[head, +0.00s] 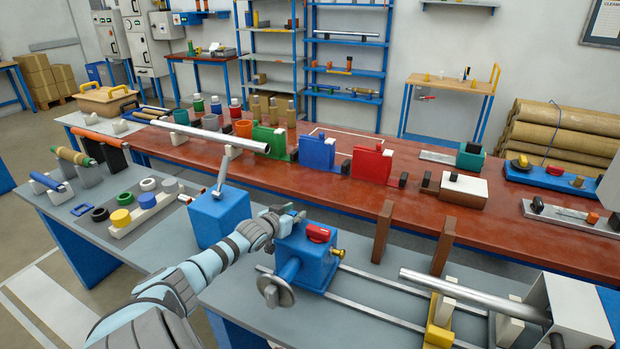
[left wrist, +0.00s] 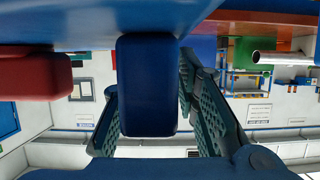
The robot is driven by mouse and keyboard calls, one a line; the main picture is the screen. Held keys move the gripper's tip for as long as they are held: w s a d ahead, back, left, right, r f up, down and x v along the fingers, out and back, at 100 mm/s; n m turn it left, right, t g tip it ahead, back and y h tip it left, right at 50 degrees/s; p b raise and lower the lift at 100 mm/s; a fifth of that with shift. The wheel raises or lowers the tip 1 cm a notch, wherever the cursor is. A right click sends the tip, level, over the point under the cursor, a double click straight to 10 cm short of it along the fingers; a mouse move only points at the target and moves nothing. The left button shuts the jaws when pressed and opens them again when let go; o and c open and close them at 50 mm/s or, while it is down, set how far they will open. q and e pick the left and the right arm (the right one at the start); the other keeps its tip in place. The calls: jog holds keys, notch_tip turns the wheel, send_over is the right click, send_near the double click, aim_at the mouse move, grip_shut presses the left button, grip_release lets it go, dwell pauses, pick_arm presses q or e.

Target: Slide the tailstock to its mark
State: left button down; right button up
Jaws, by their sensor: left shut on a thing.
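The tailstock (head: 303,262) is a blue block with a red knob (head: 318,233), a brass knob (head: 338,253) and a grey handwheel (head: 277,289). It sits at the left part of two parallel metal rails (head: 375,314). My left gripper (head: 284,222) is at the tailstock's upper far-left side. In the left wrist view, my left gripper (left wrist: 158,105) is shut on a dark blue block-shaped part (left wrist: 149,88) of the tailstock, with a finger on each side. A red part (left wrist: 35,78) shows beside it. No mark on the rails can be made out. My right gripper is not in view.
A metal rod (head: 465,295) lies along the rails at right, near a yellow support (head: 440,318) and a grey headstock box (head: 575,310). The rails between tailstock and support look clear. Brown posts (head: 382,232) stand behind. A blue stand (head: 220,215) is at left.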

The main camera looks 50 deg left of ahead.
pick_arm(q)
jog(key=shift+r, duration=0.1)
jog(key=c, duration=1.4)
grip_release()
jog(key=shift+a, duration=0.1)
jog(key=shift+s+d+r, duration=0.1)
jog(key=shift+s+d, duration=0.1)
jog(key=shift+s, duration=0.3)
jog(key=s+d, duration=0.5)
jog(key=s, duration=0.6)
jog(key=shift+a, duration=0.1)
